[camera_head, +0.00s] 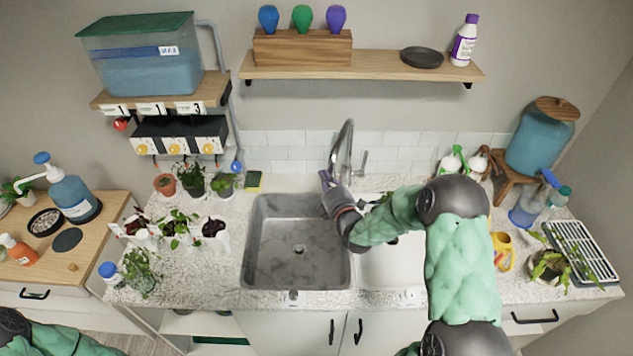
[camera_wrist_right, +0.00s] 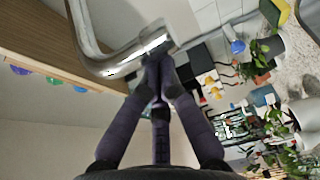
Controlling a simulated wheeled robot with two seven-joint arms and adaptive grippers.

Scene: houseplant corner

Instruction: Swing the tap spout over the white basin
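The chrome tap (camera_head: 346,145) stands at the back of the counter, its spout arching near the divide between the grey basin (camera_head: 262,277) and the white basin (camera_head: 378,279). My right forearm covers much of the white basin. My right gripper (camera_head: 325,179) is beside the spout's lower end, to its left. In the right wrist view my right gripper (camera_wrist_right: 160,62) has its fingertips drawn together, close against the spout's end (camera_wrist_right: 148,46). Nothing shows clearly between them, and I cannot tell whether they touch the spout. My left gripper is out of view.
Potted plants (camera_head: 178,228) stand left of the grey basin. A yellow mug (camera_head: 502,250) and drying rack (camera_head: 582,250) are on the right. A wooden shelf (camera_head: 365,66) hangs above the tap. The grey basin is empty.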

